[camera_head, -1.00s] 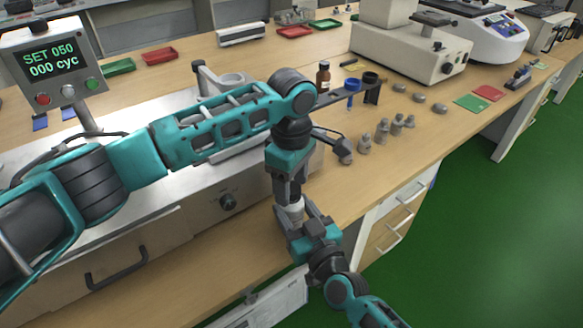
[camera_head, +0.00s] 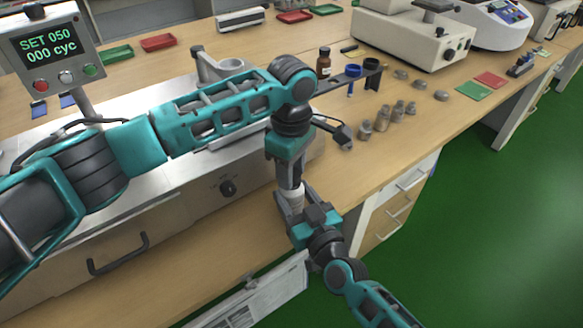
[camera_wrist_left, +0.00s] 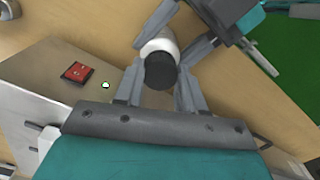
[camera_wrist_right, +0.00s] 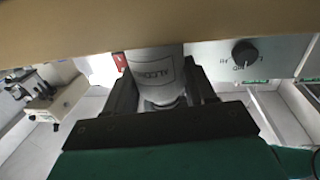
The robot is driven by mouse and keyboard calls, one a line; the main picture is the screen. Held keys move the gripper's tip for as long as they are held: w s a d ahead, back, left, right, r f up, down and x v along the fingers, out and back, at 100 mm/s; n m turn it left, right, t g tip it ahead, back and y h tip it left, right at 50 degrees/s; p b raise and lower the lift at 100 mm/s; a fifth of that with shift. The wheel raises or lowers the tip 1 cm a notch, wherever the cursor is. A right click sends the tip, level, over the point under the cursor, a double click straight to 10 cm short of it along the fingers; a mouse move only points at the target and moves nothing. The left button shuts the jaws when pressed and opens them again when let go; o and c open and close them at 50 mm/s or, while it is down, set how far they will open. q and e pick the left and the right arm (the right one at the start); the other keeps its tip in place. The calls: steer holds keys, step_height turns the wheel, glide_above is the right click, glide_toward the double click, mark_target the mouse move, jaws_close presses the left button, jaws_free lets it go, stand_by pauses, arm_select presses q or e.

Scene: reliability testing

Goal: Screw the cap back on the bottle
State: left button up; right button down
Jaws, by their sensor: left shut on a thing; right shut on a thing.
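A white bottle (camera_head: 293,196) stands out in front of the bench edge, held between my two grippers. Its black cap (camera_wrist_left: 160,72) is at the top end, and the white body (camera_wrist_left: 158,46) shows behind it in the left wrist view. My left gripper (camera_head: 290,182) points down from above, shut on the cap. My right gripper (camera_head: 303,212) comes from below right, shut around the bottle's body. In the right wrist view the labelled bottle (camera_wrist_right: 156,68) sits between the right fingers. The thread is hidden, so I cannot tell how far the cap is seated.
A control box with a knob (camera_head: 228,188) stands close behind the grippers. A display reading "SET 050 000 cyc" (camera_head: 52,45) is at the left. A brown bottle (camera_head: 323,64) and several grey weights (camera_head: 382,118) stand on the bench. The green floor at right is clear.

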arm_select(q)
steer(key=m, duration=0.4)
steer(key=shift+m, duration=0.3)
steer(key=m, duration=1)
steer(key=shift+f+m, duration=0.1)
steer(key=shift+m, duration=0.3)
steer(key=m, duration=0.3)
steer(key=shift+m, duration=0.4)
steer(key=m, duration=1.2)
steer(key=shift+m, duration=0.4)
steer(key=m, duration=0.5)
steer(key=o, duration=1.2)
steer(key=shift+c, duration=0.2)
